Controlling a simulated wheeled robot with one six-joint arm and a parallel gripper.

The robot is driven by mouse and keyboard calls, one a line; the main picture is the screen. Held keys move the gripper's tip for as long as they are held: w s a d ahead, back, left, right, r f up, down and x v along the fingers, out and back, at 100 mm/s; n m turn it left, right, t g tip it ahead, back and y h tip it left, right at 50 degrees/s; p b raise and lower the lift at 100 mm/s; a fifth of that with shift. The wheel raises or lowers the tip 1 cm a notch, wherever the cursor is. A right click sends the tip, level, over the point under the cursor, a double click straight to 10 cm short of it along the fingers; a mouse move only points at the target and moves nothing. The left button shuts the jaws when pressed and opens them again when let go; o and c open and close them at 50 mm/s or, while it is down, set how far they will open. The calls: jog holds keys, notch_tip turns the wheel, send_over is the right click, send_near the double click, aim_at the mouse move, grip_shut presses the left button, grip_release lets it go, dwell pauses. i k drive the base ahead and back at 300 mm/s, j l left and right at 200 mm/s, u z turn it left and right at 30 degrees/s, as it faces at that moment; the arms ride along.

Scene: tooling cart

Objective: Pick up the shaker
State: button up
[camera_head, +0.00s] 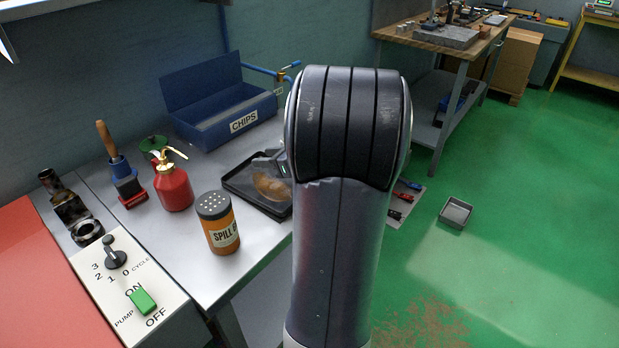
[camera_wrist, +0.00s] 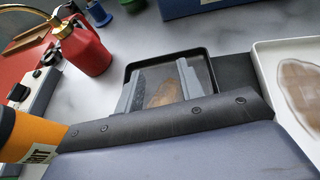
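The shaker (camera_head: 220,222) is an orange can with a grey, holed lid and a "SPILL G…" label. It stands upright near the front edge of the grey cart top. In the head view my arm hides most of the gripper.
A red oil can (camera_head: 174,188) stands behind and left of the shaker. A blue "CHIPS" bin (camera_head: 215,120) is at the back. A brush (camera_head: 122,178) and a switch panel (camera_head: 130,280) are at left. A white tray (camera_wrist: 258,62) shows in the wrist view. Bare surface surrounds the shaker.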

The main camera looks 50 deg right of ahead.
aim_at(214, 210)
jog(key=z, duration=1)
jog(key=k+j+z, duration=0.1)
jog(key=j, duration=0.25)
jog(key=k+j+z, duration=0.25)
jog(key=k+j, duration=0.25)
jog(key=j, duration=0.2)
